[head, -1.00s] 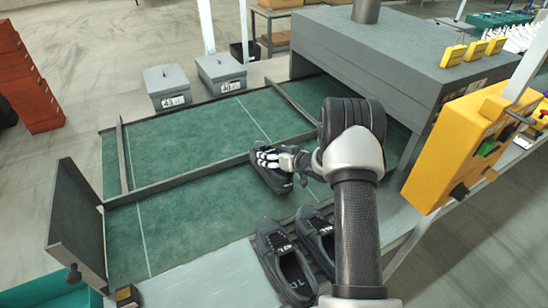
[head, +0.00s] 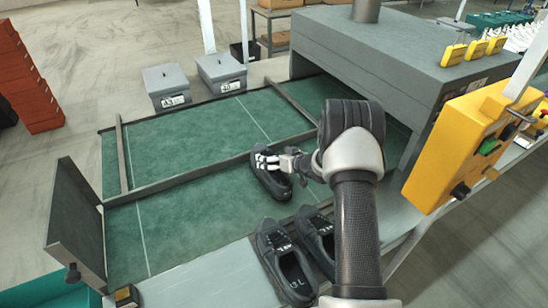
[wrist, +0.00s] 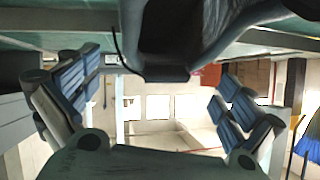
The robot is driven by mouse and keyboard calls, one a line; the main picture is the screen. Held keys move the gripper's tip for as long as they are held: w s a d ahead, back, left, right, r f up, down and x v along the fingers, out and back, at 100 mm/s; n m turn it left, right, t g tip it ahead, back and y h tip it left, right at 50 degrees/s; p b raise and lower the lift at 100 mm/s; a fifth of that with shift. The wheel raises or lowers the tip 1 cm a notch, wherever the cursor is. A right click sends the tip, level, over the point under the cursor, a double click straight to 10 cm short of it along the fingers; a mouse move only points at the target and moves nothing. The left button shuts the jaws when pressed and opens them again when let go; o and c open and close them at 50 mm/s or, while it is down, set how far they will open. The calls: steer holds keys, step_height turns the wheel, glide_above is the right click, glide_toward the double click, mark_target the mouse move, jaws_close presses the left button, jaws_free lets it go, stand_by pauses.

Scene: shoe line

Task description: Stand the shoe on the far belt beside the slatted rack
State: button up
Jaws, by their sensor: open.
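A dark shoe (head: 270,184) rests on the near green belt (head: 180,225), just on the near side of the dividing rail. My gripper (head: 272,160) is at the shoe's upper end, its fingers partly over it. In the wrist view, the two blue-padded fingers (wrist: 152,100) are spread apart, and the dark shoe (wrist: 185,35) fills the top middle, with a visible gap to each finger. The far green belt (head: 190,135) lies beyond the rail and is bare. I cannot make out a slatted rack in these views.
Two more dark shoes (head: 282,262) lie on the near metal ledge, partly behind my arm. A grey tunnel housing (head: 390,50) covers the belts at the right. Two grey lidded boxes (head: 222,72) stand behind the far belt. A yellow control box (head: 470,145) is at the right.

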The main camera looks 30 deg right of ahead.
steer(key=shift+r, duration=0.3)
steer(key=p+v, duration=0.4)
steer(key=v, duration=0.8)
step_height(320, 180, up, 12)
steer(key=g+h, duration=0.1)
steer(key=h, duration=0.3)
steer(key=s+a+r+g+h, duration=0.2)
steer(key=s+a+r, duration=0.45)
steer(key=r, duration=0.35)
steer(key=s+a+g+y, duration=0.1)
steer(key=s+a, duration=0.4)
steer(key=s, duration=0.4)
steer(key=s+a+r+g+y, duration=0.1)
steer(key=s+a+g, duration=0.1)
steer(key=s+a, duration=0.3)
steer(key=s+a+r+g+y, duration=0.1)
steer(key=s+a, duration=0.4)
steer(key=s, duration=0.8)
steer(key=shift+s+a, duration=0.2)
steer(key=shift+a, duration=0.15)
steer(key=shift+r, duration=0.1)
